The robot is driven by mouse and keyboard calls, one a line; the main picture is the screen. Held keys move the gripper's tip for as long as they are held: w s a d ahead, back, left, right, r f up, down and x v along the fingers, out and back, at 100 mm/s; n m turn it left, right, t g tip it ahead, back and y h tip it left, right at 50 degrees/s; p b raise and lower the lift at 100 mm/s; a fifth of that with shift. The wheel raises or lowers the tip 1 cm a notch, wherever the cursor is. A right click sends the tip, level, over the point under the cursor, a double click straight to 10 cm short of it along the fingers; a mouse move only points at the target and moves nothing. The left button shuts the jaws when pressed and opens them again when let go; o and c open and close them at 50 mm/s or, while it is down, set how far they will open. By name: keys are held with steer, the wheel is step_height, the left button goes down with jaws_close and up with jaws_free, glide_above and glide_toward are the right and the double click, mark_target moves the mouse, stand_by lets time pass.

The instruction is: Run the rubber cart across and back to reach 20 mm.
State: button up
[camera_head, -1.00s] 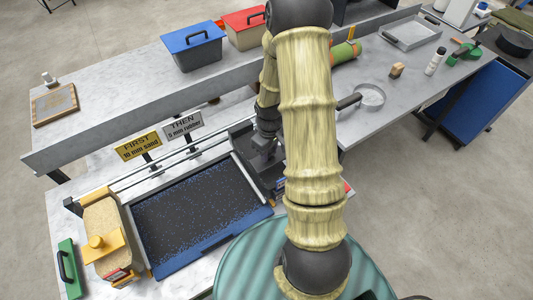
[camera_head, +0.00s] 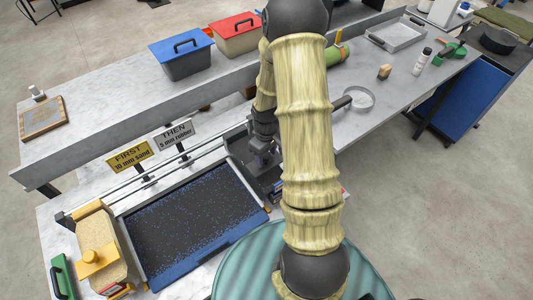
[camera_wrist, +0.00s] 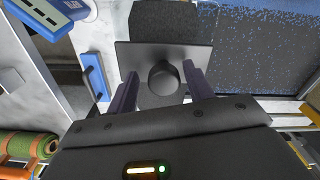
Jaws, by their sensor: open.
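The rubber cart (camera_wrist: 135,58) is a dark cart with a flat plate and a round black knob (camera_wrist: 163,78), seen close in the wrist view. My gripper (camera_wrist: 160,72) is open, with one finger on each side of the knob; I cannot tell whether they touch it. In the head view my arm hides most of this cart at the right end of the tray. The blue-rimmed tray (camera_head: 150,272) holds a black layer with blue specks (camera_head: 190,222). The sand cart (camera_head: 97,237), tan with a yellow knob, stands at the tray's left end.
A yellow sign (camera_head: 130,157) reads FIRST 10 mm sand and a grey sign (camera_head: 174,134) reads THEN 5 mm rubber, behind the tray by the rails. Blue-lidded (camera_head: 183,62) and red-lidded (camera_head: 236,35) bins stand on the rear bench. A green-handled tool (camera_head: 62,277) lies at lower left.

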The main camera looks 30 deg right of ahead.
step_height(320, 180, up, 17)
steer(key=b, duration=0.2)
steer(key=shift+r, duration=0.2)
stand_by(0.6)
steer(key=s+a+m+t, duration=0.2)
steer(key=s+a+m, duration=0.2)
steer(key=s+a, duration=0.5)
steer(key=shift+s+a+f+m+t, duration=0.35)
steer(key=shift+a+f, duration=0.1)
steer(key=shift+a, duration=0.55)
